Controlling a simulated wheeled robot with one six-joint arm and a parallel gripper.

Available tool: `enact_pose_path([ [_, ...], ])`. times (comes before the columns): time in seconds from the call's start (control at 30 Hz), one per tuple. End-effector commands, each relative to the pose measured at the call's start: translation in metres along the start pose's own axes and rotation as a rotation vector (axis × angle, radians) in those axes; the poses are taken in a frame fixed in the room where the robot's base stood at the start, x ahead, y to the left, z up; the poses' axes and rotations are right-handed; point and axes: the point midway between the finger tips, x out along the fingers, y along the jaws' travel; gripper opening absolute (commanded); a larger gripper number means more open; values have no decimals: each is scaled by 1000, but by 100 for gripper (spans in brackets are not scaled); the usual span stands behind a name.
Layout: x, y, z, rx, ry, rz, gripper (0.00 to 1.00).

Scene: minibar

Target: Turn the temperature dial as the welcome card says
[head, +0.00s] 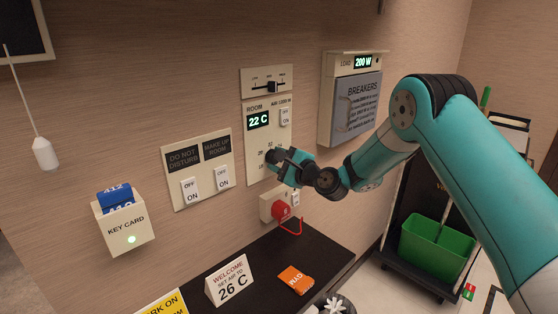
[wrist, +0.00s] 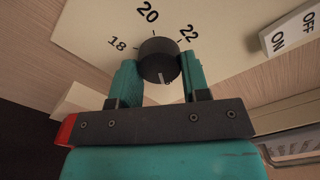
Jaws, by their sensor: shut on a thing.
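The welcome card (head: 230,280) stands on the dark shelf in the head view and reads "WELCOME SET AIR TO 26 C". The room panel (head: 255,165) on the wall has a green display (head: 258,121) reading 22 C. The temperature dial (wrist: 158,62) is a black round knob under the marks 18, 20 and 22 in the wrist view. A small pale mark shows on its lower part. My gripper (head: 281,160) is at the dial on the panel. Its teal fingers (wrist: 160,75) are shut on the dial from both sides. Marks beyond 22 are hidden.
An ON/OFF rocker (wrist: 290,30) is right of the dial. A red plug (head: 282,211) with a cord sits in a socket below my gripper. The breaker box (head: 352,100), room sign switches (head: 202,170) and key card holder (head: 124,228) are nearby on the wall.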

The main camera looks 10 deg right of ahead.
Motion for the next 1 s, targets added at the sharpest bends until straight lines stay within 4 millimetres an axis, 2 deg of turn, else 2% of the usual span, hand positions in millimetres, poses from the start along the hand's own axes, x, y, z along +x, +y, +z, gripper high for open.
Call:
enact_pose_path([
  [0.03,0,-2,-1,0,1,-4,47],
  [0.1,0,-2,0,0,1,-4,63],
  [0.13,0,-1,0,0,1,-3,67],
  [0.4,0,0,0,-1,0,-1,67],
  [0.57,-13,2,-2,0,1,0,67],
  [0.67,-31,2,-3,2,3,-2,67],
  [1.0,-119,4,-4,3,5,-3,67],
])
